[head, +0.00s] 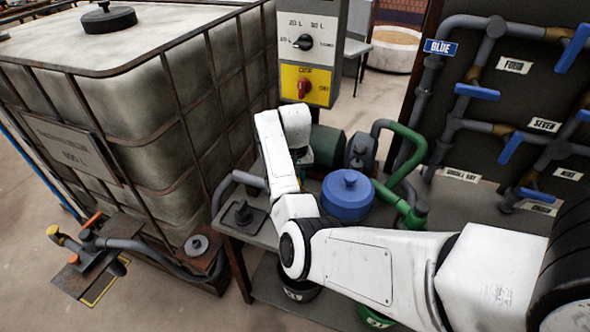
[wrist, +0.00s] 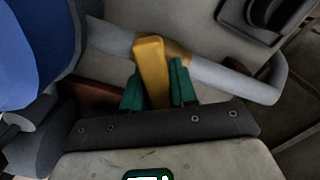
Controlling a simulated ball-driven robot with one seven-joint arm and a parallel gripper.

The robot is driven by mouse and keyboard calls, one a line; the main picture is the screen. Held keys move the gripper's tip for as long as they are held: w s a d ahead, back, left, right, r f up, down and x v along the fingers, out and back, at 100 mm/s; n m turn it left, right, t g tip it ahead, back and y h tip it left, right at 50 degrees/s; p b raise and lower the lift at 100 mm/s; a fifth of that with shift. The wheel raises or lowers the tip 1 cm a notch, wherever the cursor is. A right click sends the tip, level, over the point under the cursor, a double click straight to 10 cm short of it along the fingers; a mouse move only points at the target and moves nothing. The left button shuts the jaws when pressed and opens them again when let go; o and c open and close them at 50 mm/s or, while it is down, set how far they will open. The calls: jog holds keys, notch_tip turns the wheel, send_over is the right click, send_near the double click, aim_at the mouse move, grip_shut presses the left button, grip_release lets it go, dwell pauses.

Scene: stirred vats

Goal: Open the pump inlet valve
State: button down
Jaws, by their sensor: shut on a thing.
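In the wrist view, a yellow valve handle (wrist: 151,62) sits at a brass-coloured valve body (wrist: 178,53) on a grey pipe (wrist: 232,80). The handle lies across the pipe rather than along it. My gripper (wrist: 158,82) has its two green fingers on either side of the handle and is shut on it. In the head view, my white arm reaches over the pump bench and hides the gripper and the yellow handle. The grey pipe (head: 238,180) shows there left of my arm.
A blue lidded pot (head: 347,195) and green pipe (head: 400,150) stand on the bench right of my wrist. The caged tank (head: 130,100) is at left. A switch box (head: 305,45) stands behind. A board with blue-handled valves (head: 500,100) is at right.

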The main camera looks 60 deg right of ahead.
jog(key=n+p, duration=0.1)
jog(key=n, duration=0.1)
jog(key=n+p, duration=0.1)
jog(key=n, duration=0.1)
jog(key=n+p, duration=0.1)
jog(key=p, duration=0.1)
jog(key=shift+r+n, duration=0.25)
jog(key=shift+n, duration=0.15)
jog(key=n+p, duration=0.2)
jog(key=n, duration=0.3)
jog(key=shift+w+f+n+p, duration=0.1)
jog(key=shift+n+p, duration=0.2)
jog(key=shift+n, duration=0.1)
jog(key=c, duration=1)
grip_release()
jog(key=shift+f, duration=0.1)
notch_tip(320, 180, up, 11)
jog(key=shift+f, duration=0.1)
